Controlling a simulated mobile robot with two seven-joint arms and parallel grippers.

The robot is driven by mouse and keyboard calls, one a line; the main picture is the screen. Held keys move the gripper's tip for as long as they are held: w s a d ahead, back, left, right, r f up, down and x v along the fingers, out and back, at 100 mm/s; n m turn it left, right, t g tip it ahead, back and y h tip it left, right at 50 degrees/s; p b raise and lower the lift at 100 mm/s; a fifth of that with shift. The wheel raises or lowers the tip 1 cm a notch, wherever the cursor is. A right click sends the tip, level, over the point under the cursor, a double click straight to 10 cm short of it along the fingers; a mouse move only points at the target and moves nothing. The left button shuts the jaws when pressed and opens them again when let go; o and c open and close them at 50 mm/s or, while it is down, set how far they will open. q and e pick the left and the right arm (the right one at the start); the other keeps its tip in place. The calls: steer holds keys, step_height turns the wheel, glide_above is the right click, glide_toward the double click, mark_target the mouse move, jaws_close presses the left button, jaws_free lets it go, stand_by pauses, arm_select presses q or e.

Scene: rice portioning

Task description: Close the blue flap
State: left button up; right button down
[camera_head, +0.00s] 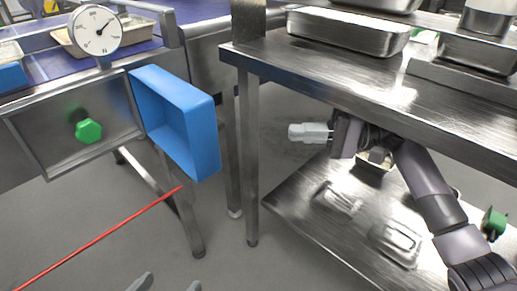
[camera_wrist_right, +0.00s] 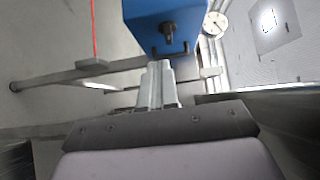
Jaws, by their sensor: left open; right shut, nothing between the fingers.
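The blue flap (camera_head: 203,136) is a shallow, open-sided blue tray shape. It stands out at an angle from the right edge of a steel panel (camera_head: 50,137) with a green knob (camera_head: 88,131). My right gripper (camera_head: 292,132) is shut and empty, pointing left, to the right of the flap and apart from it. In the right wrist view the shut fingers (camera_wrist_right: 160,68) point toward the blue flap (camera_wrist_right: 150,30), which shows a dark fitting. My left gripper (camera_head: 168,284) shows only as two separated fingertips at the bottom edge, below the flap; it is open.
A steel table (camera_head: 350,65) with metal pans stands at right; my right arm is between its top and its lower shelf (camera_head: 290,205). A table leg (camera_head: 250,170) stands between flap and right gripper in the picture. A red rod (camera_head: 100,238) slants across the lower left. A dial gauge (camera_head: 95,30) is above the panel.

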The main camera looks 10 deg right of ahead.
steer(key=a+b, duration=0.1)
steer(key=a, duration=1.2)
steer(key=shift+s+b, duration=0.25)
steer(key=shift+b, duration=0.05)
